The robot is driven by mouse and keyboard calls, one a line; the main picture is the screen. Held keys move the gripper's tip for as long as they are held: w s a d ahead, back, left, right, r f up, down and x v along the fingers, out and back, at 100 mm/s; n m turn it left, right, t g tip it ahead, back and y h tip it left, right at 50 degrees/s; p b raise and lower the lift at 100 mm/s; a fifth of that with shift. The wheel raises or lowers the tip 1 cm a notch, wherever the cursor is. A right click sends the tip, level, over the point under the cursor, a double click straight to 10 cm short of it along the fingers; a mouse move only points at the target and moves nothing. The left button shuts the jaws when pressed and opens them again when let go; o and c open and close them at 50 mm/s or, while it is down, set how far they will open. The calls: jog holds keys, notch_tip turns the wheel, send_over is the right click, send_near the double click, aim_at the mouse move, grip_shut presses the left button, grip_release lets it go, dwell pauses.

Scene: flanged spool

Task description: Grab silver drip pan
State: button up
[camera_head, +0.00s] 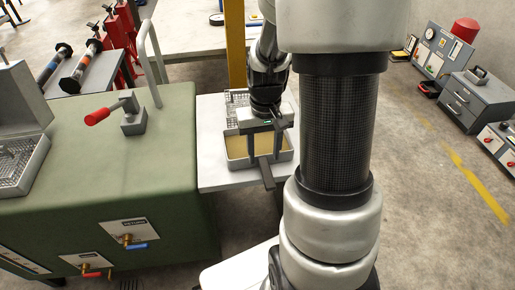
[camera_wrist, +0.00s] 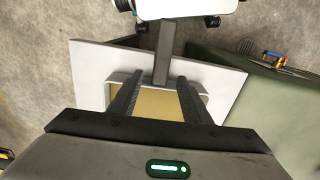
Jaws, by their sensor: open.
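The silver drip pan (camera_head: 240,164) is a shallow tray with a yellowish-tan inside. It rests on a white tabletop (camera_head: 213,178) beside the green machine. A dark flat handle (camera_head: 266,174) sticks out from its near side. My gripper (camera_head: 264,152) is over the pan, pointing down, with its fingers spread. In the wrist view, the open gripper (camera_wrist: 159,77) has one finger on each side of the handle (camera_wrist: 163,55), near where it meets the pan (camera_wrist: 157,104). Nothing is held. I cannot tell the exact height of the fingertips above the pan.
A wire basket (camera_head: 236,97) stands behind the pan. The green machine (camera_head: 110,170), with a red-handled lever (camera_head: 100,115), is close on the left. A yellow post (camera_head: 235,45) rises behind. Open floor (camera_head: 425,210) lies to the right.

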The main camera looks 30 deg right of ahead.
notch_tip(320, 180, down, 2)
jog(key=shift+f, duration=0.15)
grip_shut()
dwell(0.3)
